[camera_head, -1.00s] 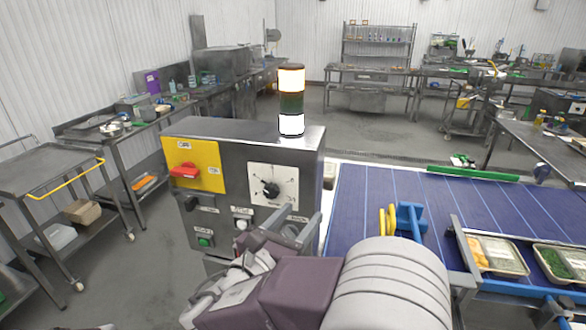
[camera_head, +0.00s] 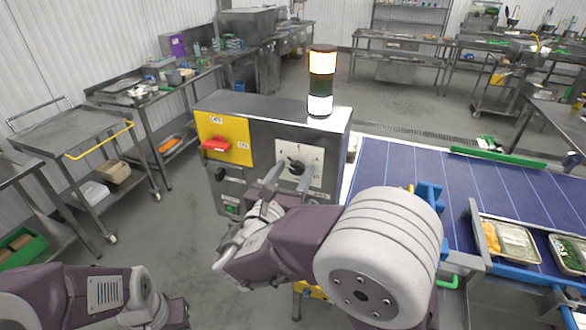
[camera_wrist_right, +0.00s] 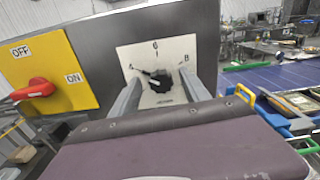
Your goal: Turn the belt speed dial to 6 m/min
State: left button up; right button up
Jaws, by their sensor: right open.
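The belt speed dial (camera_head: 296,166) is a black knob on a white scale plate (camera_wrist_right: 181,50) on the front of a grey control box. In the right wrist view the knob (camera_wrist_right: 160,82) shows the marks 4, 6 and 8 around it; its narrow end appears to point up-left, towards the 4. My right gripper (camera_head: 288,181) is open, its two fingers reaching towards the plate. In the wrist view the fingers (camera_wrist_right: 158,93) stand left and right of the knob; whether they touch it I cannot tell. Part of my left arm shows bottom left, with no fingers visible.
A red switch (camera_head: 215,145) on a yellow plate is left of the dial. A green button (camera_head: 231,210) sits below. A lit signal tower (camera_head: 321,80) stands on top of the box. The blue belt (camera_head: 400,170) with food trays (camera_head: 510,240) is on the right.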

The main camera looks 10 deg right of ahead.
jog(key=shift+d, duration=0.1)
grip_shut()
jog(key=shift+f+m+b, duration=0.25)
jog(key=shift+m+b, duration=0.35)
jog(key=shift+b, duration=0.3)
jog(key=m+b, duration=0.8)
jog(key=b, duration=0.4)
jog(key=shift+d+f+m, duration=0.1)
jog(key=shift+m, duration=0.3)
jog(key=shift+r+m+b, duration=0.2)
jog(key=shift+m+b, duration=0.8)
jog(key=shift+b, duration=0.4)
grip_release()
